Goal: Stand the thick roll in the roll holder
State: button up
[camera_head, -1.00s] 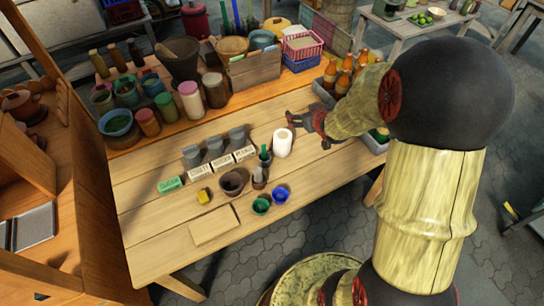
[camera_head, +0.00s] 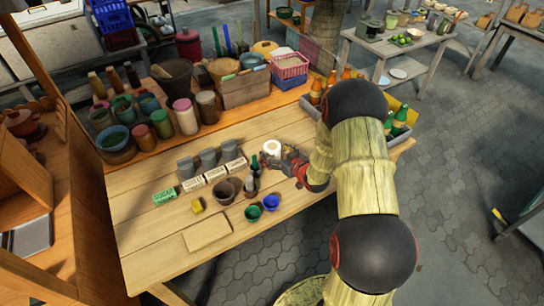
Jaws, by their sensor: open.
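The thick roll (camera_head: 272,148) is white and stands upright on the wooden table, right of the small labelled blocks. My gripper (camera_head: 277,164) is open, low over the table at the roll's near side. Its dark fingers hide the roll's lower part, and I cannot tell whether they touch it. I cannot make out for certain which thing is the roll holder. A small dark holder (camera_head: 251,190) with a dark bottle in it stands left of my gripper.
A brown pot (camera_head: 224,192), a green cup (camera_head: 253,212) and a blue cup (camera_head: 271,202) stand close by. Labelled blocks (camera_head: 215,173) front several grey cups. A wooden board (camera_head: 207,232) lies at the near edge. Crated bottles (camera_head: 398,120) stand at the right end.

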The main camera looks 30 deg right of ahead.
jog(key=x, duration=0.3)
jog(key=shift+f+b, duration=0.25)
jog(key=shift+b, duration=0.05)
jog(key=shift+r, duration=0.1)
jog(key=c, duration=0.3)
jog(key=c, duration=1)
jog(key=shift+c, duration=0.9)
jog(key=shift+r, duration=0.15)
